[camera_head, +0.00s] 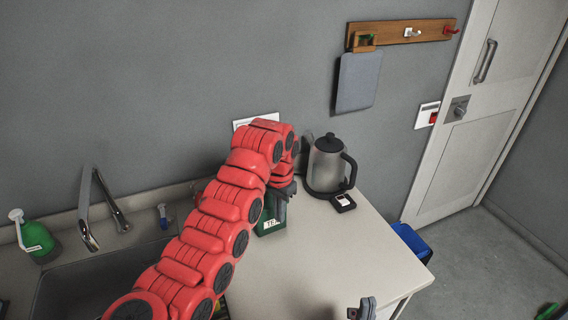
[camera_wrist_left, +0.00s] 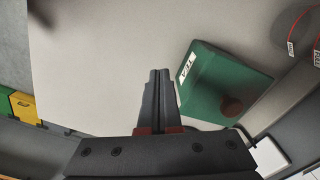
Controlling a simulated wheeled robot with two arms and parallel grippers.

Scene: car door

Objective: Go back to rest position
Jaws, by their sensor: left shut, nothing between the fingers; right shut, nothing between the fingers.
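My left arm is red and arches over the counter from the lower left. Its gripper (camera_head: 281,203) points down beside a green tea box (camera_head: 268,224) on the counter. In the left wrist view, the left gripper's dark fingers (camera_wrist_left: 158,85) are shut together with nothing between them. The tea box (camera_wrist_left: 222,88), with a white TEA label and a dark red knob, lies to their right, apart from the fingertips. My right gripper (camera_head: 366,308) shows only in part at the bottom edge of the head view, near the counter's front edge; it is shut and empty.
A kettle (camera_head: 325,166) stands behind the tea box, with a small dark item (camera_head: 343,202) before it. A sink (camera_head: 95,285) with a tap (camera_head: 88,215) and green bottle (camera_head: 34,238) are left. A blue bin (camera_head: 412,242) stands beyond the counter's right end; the door (camera_head: 470,130) is at right.

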